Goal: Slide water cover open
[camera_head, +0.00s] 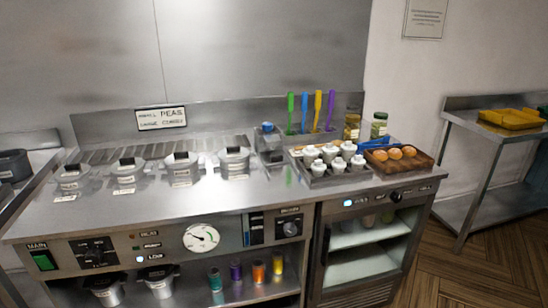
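No part labelled as a water cover can be read for certain. On the front control panel (160,246) of the steel range, a small upright dark plate (257,226) sits right of the round white gauge (201,237), with a narrow blue strip (246,230) along its left side. I cannot tell whether this plate is the water cover or whether it is open or shut. A black knob (290,229) is to its right. Neither of my grippers shows in the head view.
Several lidded pots (126,173) stand on the steel counter (150,207). A grey container (268,144), white cups (338,165) and a wooden tray of buns (426,160) are farther right. Colored bottles (258,272) stand on the shelf below. The counter's front strip is clear.

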